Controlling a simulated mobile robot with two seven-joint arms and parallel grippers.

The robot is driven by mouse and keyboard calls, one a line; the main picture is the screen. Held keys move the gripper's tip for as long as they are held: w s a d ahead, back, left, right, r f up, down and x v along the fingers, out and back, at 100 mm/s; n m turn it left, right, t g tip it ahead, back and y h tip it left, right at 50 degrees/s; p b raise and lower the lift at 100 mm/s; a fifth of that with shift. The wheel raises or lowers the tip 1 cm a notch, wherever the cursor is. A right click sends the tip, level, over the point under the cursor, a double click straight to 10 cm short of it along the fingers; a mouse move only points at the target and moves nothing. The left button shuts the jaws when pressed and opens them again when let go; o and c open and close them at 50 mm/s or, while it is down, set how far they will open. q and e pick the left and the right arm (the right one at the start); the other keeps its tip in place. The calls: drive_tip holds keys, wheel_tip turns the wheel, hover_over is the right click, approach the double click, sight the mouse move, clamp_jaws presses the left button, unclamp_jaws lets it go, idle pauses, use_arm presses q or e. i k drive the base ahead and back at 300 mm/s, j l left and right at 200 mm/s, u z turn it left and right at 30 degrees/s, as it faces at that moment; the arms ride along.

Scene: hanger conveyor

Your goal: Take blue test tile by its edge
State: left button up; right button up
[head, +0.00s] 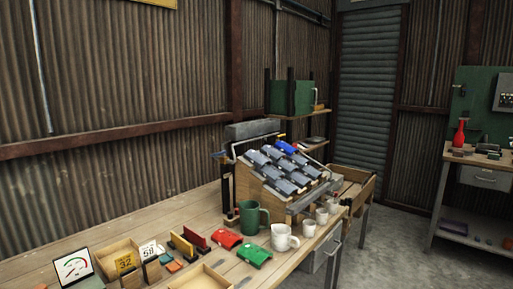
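A sloped wooden rack (247,185) on the workbench holds several curved grey-blue pieces (270,153) in rows. A small bright blue piece (285,147) shows at the rack's upper back edge. It is partly hidden and too small for me to tell whether it is the blue test tile. No other bright blue tile is clear in the head view. Neither of my grippers is in view.
A green mug (251,217), a white jug (283,238) and small white cups stand before the rack. Open floor lies right, before a second bench (480,160).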

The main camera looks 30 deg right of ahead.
sight(287, 149)
drive_tip(key=i+l+u, duration=0.15)
drive_tip(key=l+u, duration=0.2)
drive_tip(key=l, duration=0.45)
drive_tip(key=l+u, duration=0.3)
drive_tip(key=l, duration=0.55)
drive_tip(key=l+u, duration=0.15)
drive_tip(key=l, duration=2.4)
